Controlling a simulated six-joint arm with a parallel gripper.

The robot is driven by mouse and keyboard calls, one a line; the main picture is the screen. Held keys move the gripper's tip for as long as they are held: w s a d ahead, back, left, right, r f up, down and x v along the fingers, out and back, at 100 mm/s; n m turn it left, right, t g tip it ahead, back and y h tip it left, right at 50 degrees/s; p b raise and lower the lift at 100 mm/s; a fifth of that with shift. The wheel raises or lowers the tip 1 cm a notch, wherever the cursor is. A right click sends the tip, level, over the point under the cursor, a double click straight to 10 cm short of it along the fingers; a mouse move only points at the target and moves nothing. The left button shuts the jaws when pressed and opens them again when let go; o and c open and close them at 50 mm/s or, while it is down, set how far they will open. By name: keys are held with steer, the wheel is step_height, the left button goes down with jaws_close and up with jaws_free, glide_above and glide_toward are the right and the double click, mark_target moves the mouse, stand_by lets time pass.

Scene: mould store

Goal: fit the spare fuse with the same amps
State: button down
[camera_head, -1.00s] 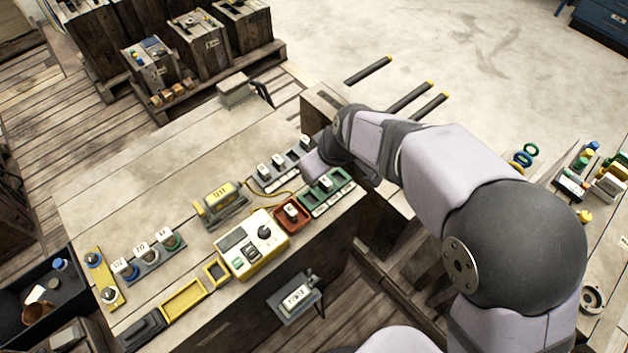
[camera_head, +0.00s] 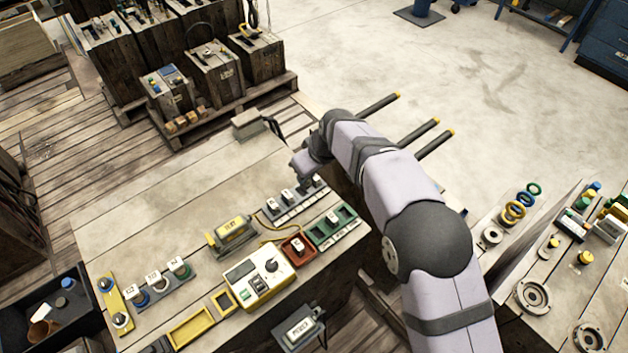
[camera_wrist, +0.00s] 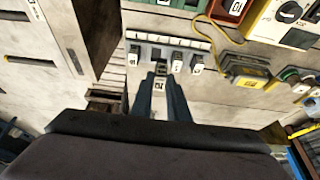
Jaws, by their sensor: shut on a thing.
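A grey rack (camera_head: 296,207) with white fuses stands on the bench. It also shows in the wrist view (camera_wrist: 150,38), with one fuse (camera_wrist: 134,56) left of my fingers and two more (camera_wrist: 177,62) to their right. My gripper (camera_head: 306,184) is at the rack's right part. In the wrist view my gripper (camera_wrist: 160,88) is shut on a white labelled fuse (camera_wrist: 160,83); I cannot tell whether it is clear of the rack. A red holder (camera_head: 298,253) holds a white fuse (camera_head: 297,243). A green tray (camera_head: 346,236) holds another white fuse (camera_head: 332,217). The labels are too small to read surely.
A cream tester (camera_head: 258,278) stands in front of the red holder, a yellow-topped device (camera_head: 232,230) left of it. Several knobbed pieces (camera_head: 155,280) and yellow trays (camera_head: 190,328) lie at left.

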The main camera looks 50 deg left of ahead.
steer(key=shift+w+a+f+p, duration=0.2)
steer(key=shift+a+f+p, duration=0.05)
steer(key=shift+a, duration=0.25)
steer(key=shift+w+a+f+p, duration=0.15)
steer(key=shift+a+f+p, duration=0.15)
steer(key=shift+a, duration=0.25)
steer(key=shift+w+a+f+p, duration=0.2)
steer(key=shift+a+p, duration=0.05)
steer(key=shift+a, duration=0.25)
steer(key=shift+f, duration=0.2)
steer(key=shift+f+b, duration=1)
steer(key=shift+f, duration=0.9)
steer(key=shift+f+b, duration=0.6)
steer(key=shift+f, duration=0.05)
steer(key=shift+f+b, duration=0.95)
steer(key=shift+b, duration=0.35)
steer(key=c, duration=1.6)
jaws_free()
